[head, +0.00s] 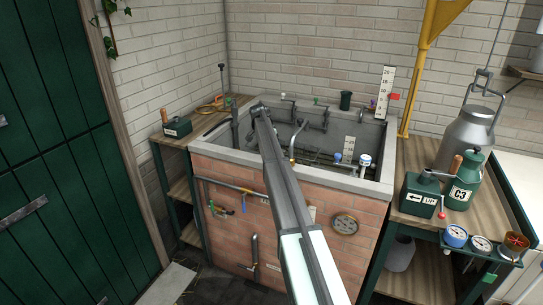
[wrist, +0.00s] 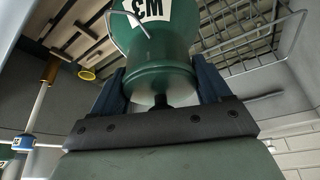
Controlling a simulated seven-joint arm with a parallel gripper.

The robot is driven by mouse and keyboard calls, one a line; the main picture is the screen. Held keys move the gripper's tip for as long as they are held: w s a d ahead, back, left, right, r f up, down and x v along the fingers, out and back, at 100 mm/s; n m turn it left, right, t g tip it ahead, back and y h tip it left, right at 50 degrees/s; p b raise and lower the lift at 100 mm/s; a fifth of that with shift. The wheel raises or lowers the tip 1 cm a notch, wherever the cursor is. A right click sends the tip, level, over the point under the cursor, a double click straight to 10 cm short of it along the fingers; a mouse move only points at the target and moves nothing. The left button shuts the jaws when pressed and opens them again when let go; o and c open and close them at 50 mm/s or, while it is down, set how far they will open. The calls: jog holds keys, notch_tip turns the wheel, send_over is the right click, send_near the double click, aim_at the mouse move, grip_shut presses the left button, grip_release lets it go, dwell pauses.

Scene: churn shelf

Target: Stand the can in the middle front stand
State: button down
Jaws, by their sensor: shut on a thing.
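A dark green can (wrist: 160,50) with a white label fills the upper middle of the wrist view. The label's letters are upside down and partly cut off, perhaps W3. My gripper (wrist: 161,72) is shut on the can, one dark blue finger on each side of its narrower part. In the head view my arm reaches over the brick tank; the gripper and held can cannot be made out there. Wire racks (wrist: 250,38) show behind the can in the wrist view. I cannot tell which is the middle front stand.
The brick tank's rim (head: 290,176) surrounds pipes and fittings. A white scale (head: 386,92) stands at its back right. On the right bench are a green can marked C3 (head: 463,182), a green box with an arrow (head: 418,196), gauges and a grey churn (head: 468,135).

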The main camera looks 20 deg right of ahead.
jog(key=shift+f, duration=2.25)
grip_release()
jog(key=v, duration=1.2)
jog(key=shift+a, duration=0.1)
